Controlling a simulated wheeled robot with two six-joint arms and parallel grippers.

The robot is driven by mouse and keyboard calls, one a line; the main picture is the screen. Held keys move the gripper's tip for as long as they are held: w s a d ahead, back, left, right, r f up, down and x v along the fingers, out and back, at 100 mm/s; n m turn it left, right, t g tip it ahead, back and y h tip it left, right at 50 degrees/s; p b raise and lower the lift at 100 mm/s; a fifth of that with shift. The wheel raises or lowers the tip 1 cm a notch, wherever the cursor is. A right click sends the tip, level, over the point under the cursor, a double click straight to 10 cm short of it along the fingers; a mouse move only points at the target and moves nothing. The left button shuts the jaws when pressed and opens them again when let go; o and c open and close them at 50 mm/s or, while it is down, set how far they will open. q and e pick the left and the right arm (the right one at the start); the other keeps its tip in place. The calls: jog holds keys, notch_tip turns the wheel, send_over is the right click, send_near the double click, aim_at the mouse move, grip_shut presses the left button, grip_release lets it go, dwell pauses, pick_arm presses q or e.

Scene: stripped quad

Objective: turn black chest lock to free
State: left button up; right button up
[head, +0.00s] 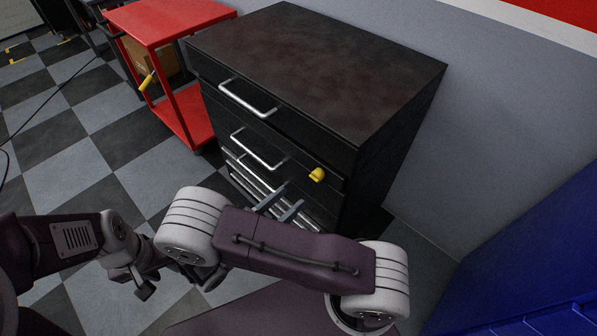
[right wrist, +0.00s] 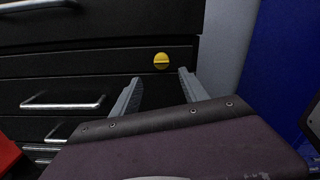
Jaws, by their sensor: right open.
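The black chest (head: 330,62) stands against the grey wall, with several drawers and silver bar handles. Its yellow lock knob (head: 317,175) sits on the front near the right edge. In the right wrist view the lock knob (right wrist: 161,61) is round, with a roughly level ridge across it. My right gripper (head: 293,193) is open and empty, just short of the knob. In the right wrist view the gripper (right wrist: 160,76) has its fingers spread to either side below the knob, not touching it. My left gripper (head: 143,288) is low at the left, partly hidden among arm parts; its jaws are unclear.
A red cart (head: 165,20) with a yellow handle and a cardboard box stands left of the chest. A blue object (head: 540,255) fills the lower right. Checkered floor (head: 95,115) is open at the left, with a black cable on it.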

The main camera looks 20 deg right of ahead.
aim_at(317, 176)
jog(key=b+x, duration=0.1)
jog(key=x, duration=0.8)
jog(key=shift+d, duration=0.15)
jog(key=shift+s, duration=0.15)
jog(key=shift+r, duration=0.1)
grip_shut()
